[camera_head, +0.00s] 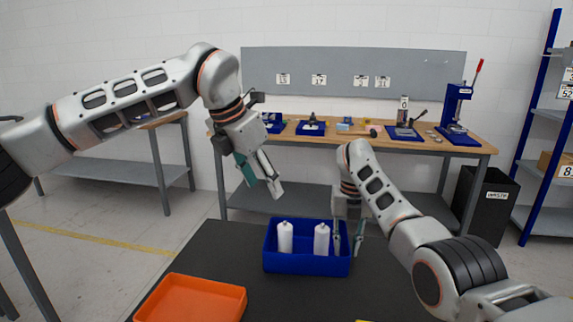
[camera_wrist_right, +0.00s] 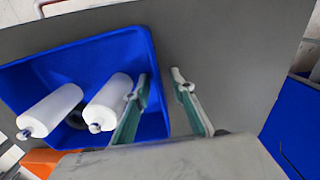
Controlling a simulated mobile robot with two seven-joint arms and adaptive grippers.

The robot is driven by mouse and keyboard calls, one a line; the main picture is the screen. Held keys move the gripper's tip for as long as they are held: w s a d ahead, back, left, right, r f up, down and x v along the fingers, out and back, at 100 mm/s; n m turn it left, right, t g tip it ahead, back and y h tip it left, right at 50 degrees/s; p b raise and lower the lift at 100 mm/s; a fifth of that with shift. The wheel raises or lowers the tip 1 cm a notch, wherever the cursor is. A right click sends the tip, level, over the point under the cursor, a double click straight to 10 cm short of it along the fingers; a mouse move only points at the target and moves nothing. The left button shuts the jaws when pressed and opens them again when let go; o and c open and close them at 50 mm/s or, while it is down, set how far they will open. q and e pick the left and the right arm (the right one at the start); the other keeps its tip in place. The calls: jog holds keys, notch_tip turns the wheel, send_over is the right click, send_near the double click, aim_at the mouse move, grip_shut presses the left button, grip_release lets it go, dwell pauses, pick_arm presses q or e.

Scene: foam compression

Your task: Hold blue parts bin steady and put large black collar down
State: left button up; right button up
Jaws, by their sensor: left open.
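The blue parts bin (camera_head: 307,266) stands on the dark table; its inside also shows in the right wrist view (camera_wrist_right: 100,55). Two white cylinders (camera_head: 285,238) (camera_head: 321,240) stand in it. A dark round piece (camera_wrist_right: 76,118), partly hidden between the cylinders, lies in the bin; it may be the large black collar. My left gripper (camera_head: 263,187) is open and empty, above and to the left of the bin. My right gripper (camera_wrist_right: 160,82) is open at the bin's right wall, one finger over the bin's inside and one outside. I cannot tell whether either finger touches the wall.
An orange tray (camera_head: 190,300) lies at the table's front left. The dark table (camera_head: 225,245) is clear between tray and bin. A workbench (camera_head: 300,139) with blue fixtures and a press (camera_head: 455,108) stands behind. A black waste bin (camera_head: 485,205) stands back right.

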notch_tip(320, 180, up, 12)
jog(key=shift+f, duration=0.15)
jog(key=shift+s, duration=0.1)
dwell(0.5)
